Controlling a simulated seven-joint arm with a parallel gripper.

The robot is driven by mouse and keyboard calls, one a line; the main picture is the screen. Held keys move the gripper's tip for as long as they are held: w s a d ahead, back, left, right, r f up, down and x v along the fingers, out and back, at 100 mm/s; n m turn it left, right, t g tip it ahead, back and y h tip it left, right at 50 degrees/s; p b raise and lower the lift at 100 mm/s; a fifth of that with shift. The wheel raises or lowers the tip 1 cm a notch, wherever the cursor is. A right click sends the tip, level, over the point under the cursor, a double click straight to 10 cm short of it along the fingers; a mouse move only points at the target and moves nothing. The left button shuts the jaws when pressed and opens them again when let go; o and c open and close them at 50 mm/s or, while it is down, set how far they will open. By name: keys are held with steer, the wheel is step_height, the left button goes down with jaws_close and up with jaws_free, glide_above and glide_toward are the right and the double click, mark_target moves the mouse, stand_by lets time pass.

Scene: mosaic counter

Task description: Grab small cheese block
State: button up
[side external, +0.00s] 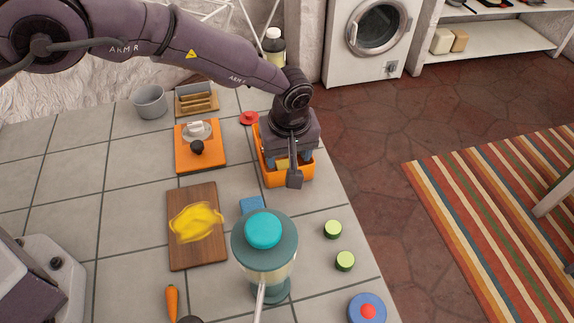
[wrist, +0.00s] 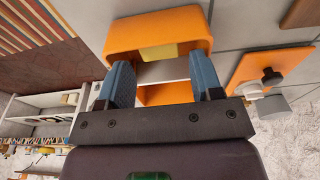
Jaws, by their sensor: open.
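A small yellow block (side external: 282,165), which looks like the cheese, lies inside an orange bin (side external: 303,178). The wrist view also shows the yellow block (wrist: 160,51) within the orange bin (wrist: 150,32), between my fingers and beyond their tips. My gripper (side external: 289,158) is over the bin, pointing down, with its blue fingers spread. In the wrist view my gripper (wrist: 160,66) is open, with one finger on each side of the block's line. I cannot tell how deep the fingertips reach into the bin. My wrist hides part of the block in the side view.
A teal-lidded blender (side external: 264,250) stands in front of the bin, with a blue block (side external: 251,205) between them. An orange board (side external: 183,160) lies left of the bin. The counter's right edge is close.

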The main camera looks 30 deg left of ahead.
mark_target(287, 164)
steer(key=f, duration=0.3)
steer(key=shift+w+a+f, duration=0.15)
steer(key=shift+w+f, duration=0.05)
steer(key=shift+w, duration=0.1)
steer(key=shift+c, duration=0.2)
steer(key=c, duration=0.6)
steer(key=shift+c, duration=0.2)
steer(key=shift+r, duration=0.15)
